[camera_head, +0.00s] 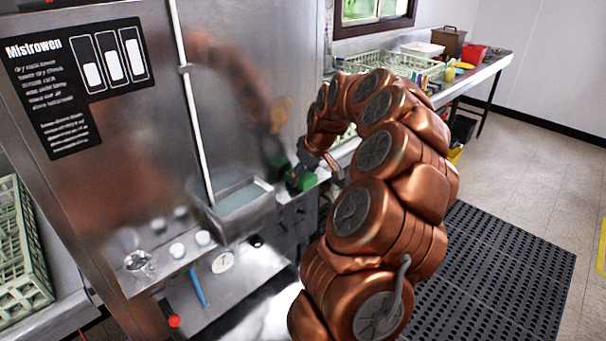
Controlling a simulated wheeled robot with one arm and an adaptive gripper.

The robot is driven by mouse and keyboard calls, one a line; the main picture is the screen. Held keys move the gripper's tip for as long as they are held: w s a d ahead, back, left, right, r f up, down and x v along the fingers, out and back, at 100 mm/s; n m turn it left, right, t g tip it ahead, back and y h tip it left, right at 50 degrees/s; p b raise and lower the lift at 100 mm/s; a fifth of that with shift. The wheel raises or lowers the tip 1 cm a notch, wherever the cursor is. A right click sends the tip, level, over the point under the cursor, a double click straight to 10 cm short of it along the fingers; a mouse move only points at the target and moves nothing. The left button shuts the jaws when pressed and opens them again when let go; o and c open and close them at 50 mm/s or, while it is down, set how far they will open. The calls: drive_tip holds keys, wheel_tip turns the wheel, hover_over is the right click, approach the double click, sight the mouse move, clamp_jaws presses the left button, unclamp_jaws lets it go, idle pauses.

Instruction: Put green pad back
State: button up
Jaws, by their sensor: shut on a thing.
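The green pad (301,182) is a small green object at the end of my arm, beside the front of the steel machine. My gripper (312,167) is shut on it, partly hidden by my own copper arm links. The pad is near the right end of the grey tray-like basin (240,203) on the machine's front. I cannot tell whether the pad touches the steel ledge (299,208) behind and below it. A dark green blurred patch on the steel left of the pad looks like its reflection.
The steel machine (130,190) fills the left, with knobs, a gauge (222,262) and a blue-handled tool (198,287) low on its front. A green dish rack (22,250) stands at far left. A counter with another rack (390,62) and containers runs behind. A black mat (500,265) covers the floor at right.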

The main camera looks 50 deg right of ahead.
drive_tip(key=shift+f, duration=0.25)
drive_tip(key=o, duration=1.1)
drive_tip(key=shift+r, duration=0.1)
drive_tip(key=shift+s+r, duration=0.1)
drive_tip(key=shift+r, duration=0.35)
drive_tip(key=b+v, duration=0.2)
drive_tip(key=v, duration=0.9)
drive_tip(key=shift+a+r, duration=0.1)
drive_tip(key=shift+r, duration=0.1)
drive_tip(key=shift+a, duration=0.1)
